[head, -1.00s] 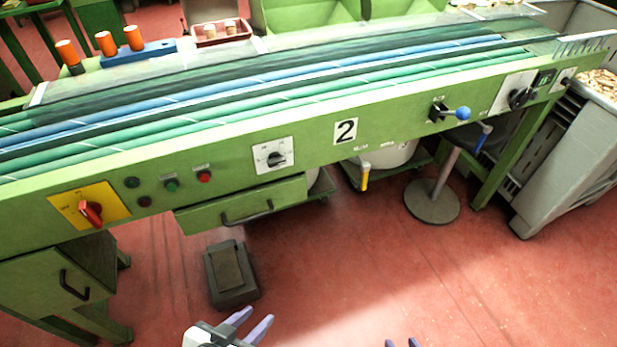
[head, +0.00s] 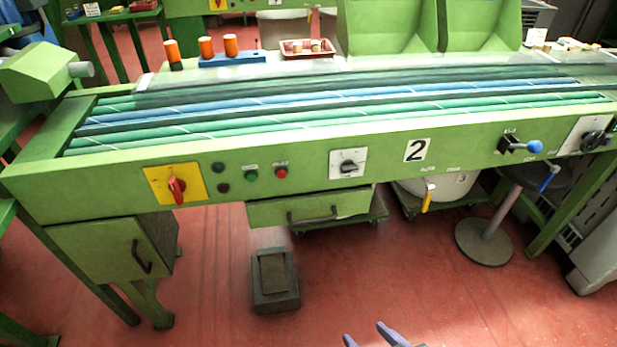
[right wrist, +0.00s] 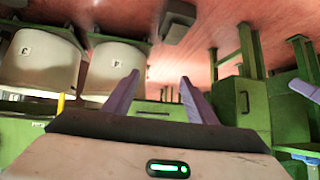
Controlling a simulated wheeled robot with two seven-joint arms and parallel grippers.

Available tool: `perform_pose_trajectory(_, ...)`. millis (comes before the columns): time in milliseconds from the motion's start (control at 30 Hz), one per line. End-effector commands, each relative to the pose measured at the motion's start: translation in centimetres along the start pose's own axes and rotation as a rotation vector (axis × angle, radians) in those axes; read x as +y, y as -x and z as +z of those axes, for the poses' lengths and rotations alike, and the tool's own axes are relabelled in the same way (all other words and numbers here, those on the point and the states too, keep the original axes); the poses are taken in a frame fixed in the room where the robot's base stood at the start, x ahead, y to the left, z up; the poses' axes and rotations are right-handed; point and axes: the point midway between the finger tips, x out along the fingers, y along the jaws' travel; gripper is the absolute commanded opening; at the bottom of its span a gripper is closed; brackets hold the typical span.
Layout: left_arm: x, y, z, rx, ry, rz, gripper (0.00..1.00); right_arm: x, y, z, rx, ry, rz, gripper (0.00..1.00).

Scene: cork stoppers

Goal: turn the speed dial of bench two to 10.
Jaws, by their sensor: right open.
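A white plate with a black pointer knob (head: 348,166) sits left of the sign. A second white plate with a larger black knob (head: 592,141) is at the far right. The markings are too small to read, so I cannot tell which is the speed dial or its setting. My right gripper (head: 369,338) shows only its fingertips at the bottom edge, well below the bench front. It is open and empty in the right wrist view (right wrist: 159,82). A purple finger, seemingly my left gripper's (right wrist: 305,91), shows there at the edge.
The bench front also bears a red switch on a yellow plate (head: 176,185), small buttons, a blue-ended lever (head: 520,145) and a yellow-handled valve (head: 428,197). A drawer (head: 310,207), foot pedal (head: 274,280) and stool (head: 484,242) are below. Red floor in front is mostly free.

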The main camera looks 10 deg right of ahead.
Motion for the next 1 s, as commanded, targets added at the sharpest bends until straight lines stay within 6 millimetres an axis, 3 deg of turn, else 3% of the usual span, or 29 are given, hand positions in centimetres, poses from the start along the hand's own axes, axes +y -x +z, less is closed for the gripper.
perform_pose_trajectory(33,-0.1,-1.7,2.0,-0.003,0.006,0.003,0.31,1.1,-2.4,-1.9,0.076,0.006,0.023,0.52)
perform_pose_trajectory(167,0.2,-3.5,3.2,0.029,0.022,0.018,0.31,3.5,-5.3,-10.2,0.295,0.010,0.090,0.52)
perform_pose_trajectory(300,0.3,-5.1,4.5,0.049,0.035,0.029,0.31,5.3,-5.3,-18.4,0.516,0.004,0.145,0.52)
perform_pose_trajectory(400,0.3,-5.7,4.9,0.059,0.043,0.034,0.31,5.9,-4.3,-22.4,0.628,-0.002,0.168,0.52)
perform_pose_trajectory(500,0.4,-5.9,4.9,0.064,0.048,0.038,0.31,6.2,-3.4,-24.7,0.690,-0.007,0.179,0.52)
perform_pose_trajectory(633,0.5,-5.8,4.8,0.067,0.050,0.039,0.31,6.4,-3.6,-26.2,0.710,-0.009,0.183,0.52)
perform_pose_trajectory(1000,0.5,-6.1,4.8,0.078,0.058,0.042,0.31,7.5,-8.5,-30.3,0.706,-0.007,0.183,0.52)
